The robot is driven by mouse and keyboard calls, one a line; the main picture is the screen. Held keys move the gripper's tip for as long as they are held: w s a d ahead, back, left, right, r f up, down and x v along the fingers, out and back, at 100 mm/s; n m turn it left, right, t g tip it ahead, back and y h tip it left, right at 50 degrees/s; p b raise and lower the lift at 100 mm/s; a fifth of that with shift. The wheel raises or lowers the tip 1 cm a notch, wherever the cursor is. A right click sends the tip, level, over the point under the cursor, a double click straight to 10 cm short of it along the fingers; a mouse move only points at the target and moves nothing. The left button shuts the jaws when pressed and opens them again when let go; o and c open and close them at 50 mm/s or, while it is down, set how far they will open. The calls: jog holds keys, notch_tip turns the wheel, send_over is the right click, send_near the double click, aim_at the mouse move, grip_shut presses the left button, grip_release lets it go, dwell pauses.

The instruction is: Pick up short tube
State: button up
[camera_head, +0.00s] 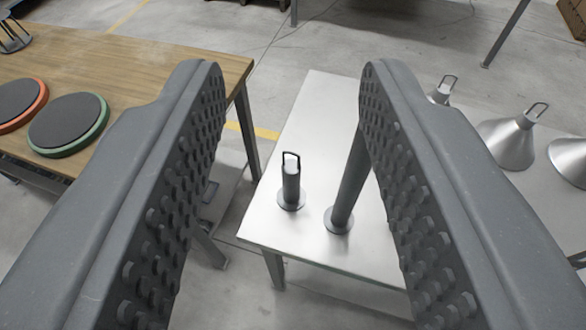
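The short tube (291,184) is a grey cylinder with a round flange at its foot and a dark wire loop on top. It stands upright near the left edge of the metal table (317,113). My gripper (290,75) is open and empty, with its two studded fingers wide apart. In the picture the short tube appears between the fingers, beyond and below them, and apart from both. A taller grey tube (349,185) with a flange stands just right of the short tube. The right finger hides part of the taller tube.
Several metal cone hoods (508,143) with wire loops stand on the metal table at the right. A wooden table (130,62) at the left holds a green-rimmed disc (68,124) and an orange-rimmed disc (20,103). A floor gap separates the tables.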

aim_at(291, 181)
jog(key=shift+w, duration=0.15)
jog(key=o, duration=0.5)
jog(key=shift+w+a, duration=0.1)
jog(key=shift+w, duration=0.05)
jog(key=shift+o, duration=0.2)
jog(key=w+a+f+g+p, duration=0.1)
jog(key=w+f, duration=0.5)
jog(key=f, duration=0.4)
jog(key=w+a+f+p, duration=0.1)
jog(key=w+f+p, duration=0.1)
jog(key=w+f, duration=0.55)
notch_tip(291, 181, down, 22)
jog(key=p, duration=0.2)
jog(key=shift+m+g+h, duration=0.3)
jog(key=shift+g+h, duration=0.1)
jog(key=shift+g, duration=0.1)
jog(key=shift+d+b+x, duration=0.2)
jog(key=shift+b+x, duration=0.3)
jog(key=shift+x, duration=1.65)
jog(key=shift+d+b+x, duration=0.2)
jog(key=shift+b+x, duration=0.3)
jog(key=shift+x, duration=1.6)
jog(key=shift+d+b+x, duration=0.2)
jog(key=shift+b+x, duration=0.3)
jog(key=shift+x, duration=1.65)
